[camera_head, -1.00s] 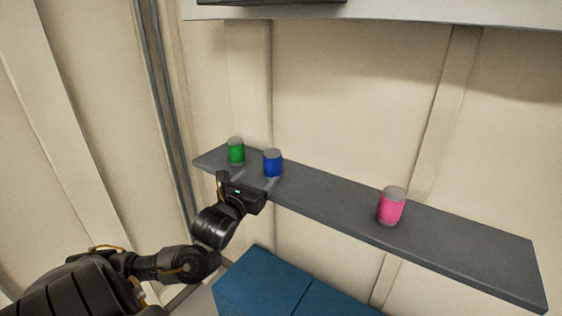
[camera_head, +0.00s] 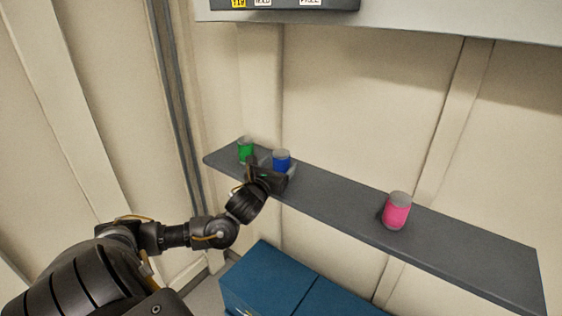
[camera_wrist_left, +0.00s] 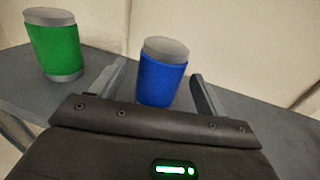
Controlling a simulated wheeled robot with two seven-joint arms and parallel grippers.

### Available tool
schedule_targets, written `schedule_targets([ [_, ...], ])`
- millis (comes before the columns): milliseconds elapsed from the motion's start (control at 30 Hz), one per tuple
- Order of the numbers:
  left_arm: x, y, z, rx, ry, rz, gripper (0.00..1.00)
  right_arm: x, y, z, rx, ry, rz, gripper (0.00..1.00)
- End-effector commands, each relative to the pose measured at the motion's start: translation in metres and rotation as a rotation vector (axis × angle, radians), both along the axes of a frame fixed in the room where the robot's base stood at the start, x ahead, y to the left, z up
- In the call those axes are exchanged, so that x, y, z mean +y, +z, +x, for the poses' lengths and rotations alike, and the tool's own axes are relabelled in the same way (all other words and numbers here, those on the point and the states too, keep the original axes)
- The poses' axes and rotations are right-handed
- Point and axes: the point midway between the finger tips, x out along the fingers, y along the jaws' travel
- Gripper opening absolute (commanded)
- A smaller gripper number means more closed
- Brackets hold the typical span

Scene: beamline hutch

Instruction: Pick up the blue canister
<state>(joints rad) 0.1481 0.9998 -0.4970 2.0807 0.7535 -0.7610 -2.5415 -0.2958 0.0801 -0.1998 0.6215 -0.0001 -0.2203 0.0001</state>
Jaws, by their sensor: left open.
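The blue canister (camera_head: 282,159) stands upright on the grey shelf (camera_head: 340,205), its lower part hidden behind my gripper in the head view. In the left wrist view the blue canister (camera_wrist_left: 162,76), with a grey top, sits between the two fingers. My left gripper (camera_head: 279,168) is open, one finger on either side of the canister. In the wrist view the gripper (camera_wrist_left: 162,85) shows a gap on the right side of the canister; whether the left finger touches is unclear. My right gripper is not in view.
A green canister (camera_head: 245,150) stands left of the blue one, close to my left finger; it also shows in the wrist view (camera_wrist_left: 55,48). A pink canister (camera_head: 397,211) stands farther right. Blue cabinets (camera_head: 270,280) are below. The shelf between blue and pink is clear.

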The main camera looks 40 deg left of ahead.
Motion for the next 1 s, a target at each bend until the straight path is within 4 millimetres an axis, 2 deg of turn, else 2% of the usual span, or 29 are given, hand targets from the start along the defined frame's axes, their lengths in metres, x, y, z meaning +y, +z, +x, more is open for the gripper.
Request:
schedule_targets([
  [33, 0.003, 0.006, 0.008, -0.001, 0.004, -0.001, 0.75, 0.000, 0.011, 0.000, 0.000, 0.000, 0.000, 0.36],
  [200, 0.008, 0.003, 0.026, -0.001, 0.001, -0.001, 0.75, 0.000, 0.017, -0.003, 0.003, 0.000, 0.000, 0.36],
  [500, 0.009, 0.000, 0.029, 0.000, 0.000, -0.001, 0.73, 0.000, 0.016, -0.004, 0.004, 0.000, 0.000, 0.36],
  [900, 0.009, 0.000, 0.029, 0.000, 0.001, -0.001, 0.21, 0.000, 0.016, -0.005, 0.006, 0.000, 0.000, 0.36],
  [1000, 0.010, 0.001, 0.029, -0.002, 0.001, 0.000, 0.19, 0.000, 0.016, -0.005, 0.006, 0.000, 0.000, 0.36],
])
